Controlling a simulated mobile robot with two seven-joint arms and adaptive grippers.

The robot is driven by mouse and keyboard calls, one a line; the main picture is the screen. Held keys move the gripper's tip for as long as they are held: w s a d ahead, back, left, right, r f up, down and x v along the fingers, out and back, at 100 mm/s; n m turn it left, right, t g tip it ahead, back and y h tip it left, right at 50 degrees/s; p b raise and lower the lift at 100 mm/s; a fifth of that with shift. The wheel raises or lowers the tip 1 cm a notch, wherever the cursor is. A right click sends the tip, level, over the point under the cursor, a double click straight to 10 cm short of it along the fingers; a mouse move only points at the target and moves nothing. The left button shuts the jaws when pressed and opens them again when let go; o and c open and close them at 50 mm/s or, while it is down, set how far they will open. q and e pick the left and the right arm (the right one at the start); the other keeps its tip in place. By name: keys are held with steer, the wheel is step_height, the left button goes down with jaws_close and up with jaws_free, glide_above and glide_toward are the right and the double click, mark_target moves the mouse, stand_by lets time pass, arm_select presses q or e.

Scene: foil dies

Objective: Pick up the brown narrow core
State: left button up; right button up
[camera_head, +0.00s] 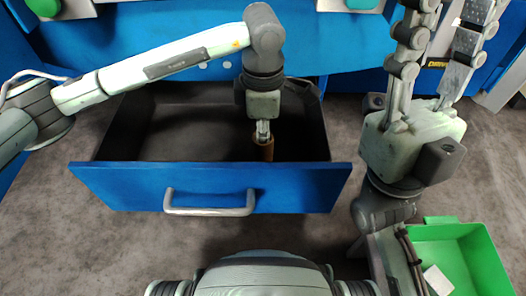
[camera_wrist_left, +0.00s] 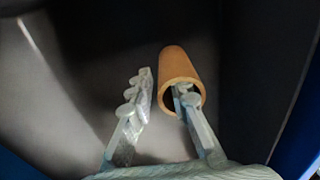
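The brown narrow core (camera_head: 266,150) is a hollow tube inside the open blue drawer (camera_head: 210,187), near its right side. My left gripper (camera_head: 263,132) reaches down to it. In the left wrist view the core (camera_wrist_left: 180,72) has its open end towards the camera. The right finger of the left gripper (camera_wrist_left: 164,84) appears to enter that end, and the left finger is outside, with a small gap to the core's wall. The left gripper looks open. My right gripper (camera_head: 448,35) is open and empty, its fingers spread and pointing up at the upper right.
The drawer has dark walls and a metal handle (camera_head: 209,210) on its front; its floor left of the core looks bare. A green bin (camera_head: 485,262) with a white item (camera_head: 438,280) inside stands at the lower right. The blue cabinet (camera_head: 200,35) rises behind.

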arm_select(q)
step_height(320, 180, down, 3)
steer(key=shift+f, duration=0.2)
jaws_close()
steer(key=shift+r, duration=0.15)
